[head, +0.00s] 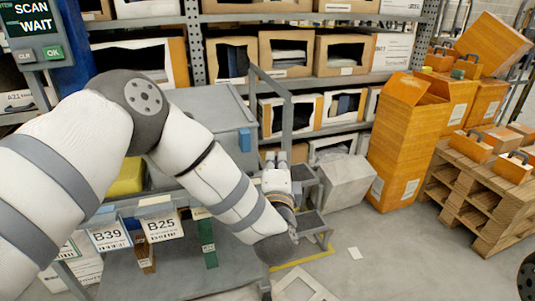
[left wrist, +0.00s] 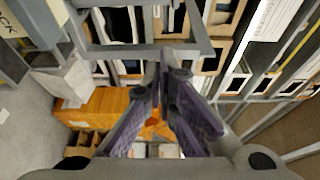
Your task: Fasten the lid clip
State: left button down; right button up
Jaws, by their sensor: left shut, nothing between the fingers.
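A grey lidded box (head: 205,108) stands on the cart, partly hidden behind my left arm. A small blue clip (head: 245,140) sits on its right side near the lid edge; I cannot tell whether it is latched. My left gripper (head: 276,156) is to the right of the box and lower than the clip, apart from it, with its fingers pointing away from me. In the left wrist view the fingers (left wrist: 166,76) are shut with nothing held. The clip cannot be made out in that view.
A pale grey carton (head: 346,182) and tall orange cartons (head: 405,140) stand to the right. Racks with boxes fill the back. Labels B39 and B25 hang at the cart's front. Floor at lower right is fairly clear.

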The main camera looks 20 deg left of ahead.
aim_at(244, 139)
pick_arm(q)
jog(key=w+a, duration=0.5)
jog(key=w, duration=0.1)
jog(key=shift+a, duration=0.25)
pick_arm(e)
jog(key=shift+s+f, duration=0.3)
jog(key=shift+f, duration=0.1)
pick_arm(q)
jog(key=shift+w+f, duration=0.1)
